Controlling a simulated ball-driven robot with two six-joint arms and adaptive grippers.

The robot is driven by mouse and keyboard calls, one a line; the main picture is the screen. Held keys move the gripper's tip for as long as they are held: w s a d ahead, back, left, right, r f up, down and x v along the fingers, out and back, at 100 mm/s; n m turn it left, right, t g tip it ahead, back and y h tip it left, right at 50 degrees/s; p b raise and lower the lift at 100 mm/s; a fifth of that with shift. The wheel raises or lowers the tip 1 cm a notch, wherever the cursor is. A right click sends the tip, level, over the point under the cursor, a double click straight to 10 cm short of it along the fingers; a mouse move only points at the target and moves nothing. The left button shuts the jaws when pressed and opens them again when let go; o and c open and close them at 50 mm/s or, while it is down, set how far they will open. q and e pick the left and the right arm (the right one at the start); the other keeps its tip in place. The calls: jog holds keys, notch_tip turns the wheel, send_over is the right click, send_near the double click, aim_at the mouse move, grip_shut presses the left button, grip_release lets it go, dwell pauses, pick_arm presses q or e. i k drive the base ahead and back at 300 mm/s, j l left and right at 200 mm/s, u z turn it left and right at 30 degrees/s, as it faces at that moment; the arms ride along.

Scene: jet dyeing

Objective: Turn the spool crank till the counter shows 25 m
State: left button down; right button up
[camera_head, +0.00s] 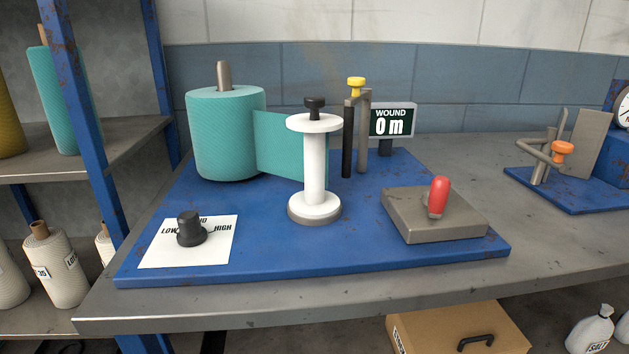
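The counter (392,122) stands at the back of the blue base plate and reads "WOUND 0 m". A white spool (315,172) stands upright in the middle of the plate, bare of cloth on its core. A black knob (314,105) sits on its top flange; I cannot tell whether it is the crank handle. A teal cloth roll (226,134) stands at the left, and a flat teal strip (284,142) runs from it to behind the spool. Neither of my grippers is in view.
A grey box with a red-handled lever (438,198) is at the plate's right. A black dial (190,229) on a LOW/HIGH card is at front left. A yellow-knobbed post (356,90) stands behind the spool. A blue shelf post (88,115) rises left.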

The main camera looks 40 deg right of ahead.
aim_at(435, 199)
jog(key=z, duration=0.45)
jog(key=j+z, duration=0.15)
jog(key=z, duration=0.25)
jog(key=j+z, duration=0.15)
jog(key=z, duration=0.3)
jog(key=j+z, duration=0.1)
jog(key=z, duration=0.3)
jog(key=j+z, duration=0.1)
jog(key=z, duration=0.35)
jog(key=i+j, duration=0.05)
